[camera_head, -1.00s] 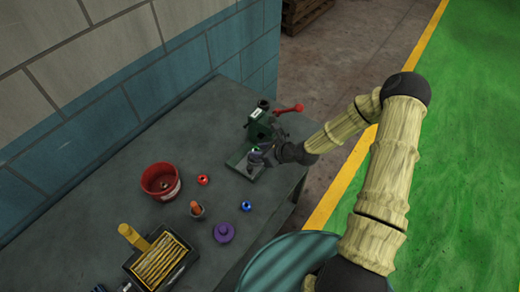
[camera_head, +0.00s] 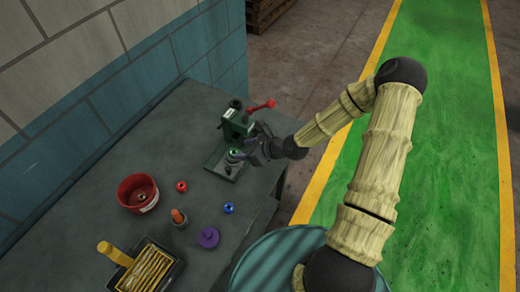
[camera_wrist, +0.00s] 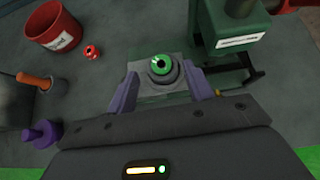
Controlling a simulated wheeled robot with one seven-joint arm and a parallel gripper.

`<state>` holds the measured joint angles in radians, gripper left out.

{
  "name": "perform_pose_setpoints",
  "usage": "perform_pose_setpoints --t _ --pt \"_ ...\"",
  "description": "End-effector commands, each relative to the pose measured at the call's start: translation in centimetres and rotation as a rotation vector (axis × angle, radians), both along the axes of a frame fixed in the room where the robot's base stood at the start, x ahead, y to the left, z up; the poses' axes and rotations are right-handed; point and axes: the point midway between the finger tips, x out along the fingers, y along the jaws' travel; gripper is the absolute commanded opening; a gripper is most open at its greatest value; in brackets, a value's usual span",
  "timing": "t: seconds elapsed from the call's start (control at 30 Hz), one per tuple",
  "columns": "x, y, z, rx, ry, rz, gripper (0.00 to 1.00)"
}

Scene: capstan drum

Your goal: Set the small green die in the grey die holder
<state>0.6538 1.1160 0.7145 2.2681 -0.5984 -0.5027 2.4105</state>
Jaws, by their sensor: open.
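The small green die (camera_wrist: 161,65), a green ring with a dark hole, sits on top of the round grey die holder (camera_wrist: 163,80) on the press base. It looks upright and centred there; how deep it sits I cannot tell. In the head view the green die (camera_head: 234,153) shows at the holder, just left of my gripper. My gripper (camera_wrist: 163,84) is open, with its two purple fingers apart on either side of the holder in the wrist view. No contact with the die shows. The gripper also shows in the head view (camera_head: 252,147).
The green press (camera_head: 236,124) with a red lever (camera_head: 262,105) stands right behind the holder.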

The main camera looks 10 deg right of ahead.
Motion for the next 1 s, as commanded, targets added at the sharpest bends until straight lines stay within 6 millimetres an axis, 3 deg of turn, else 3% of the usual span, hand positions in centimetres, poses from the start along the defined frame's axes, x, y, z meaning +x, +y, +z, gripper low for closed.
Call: perform_pose_setpoints --t 0.5,1.0 --pt "-3.2 -4.4 3.9 0.0 0.0 -0.003 0.52" --pt "-3.6 -4.8 4.3 0.0 0.001 -0.001 0.52"
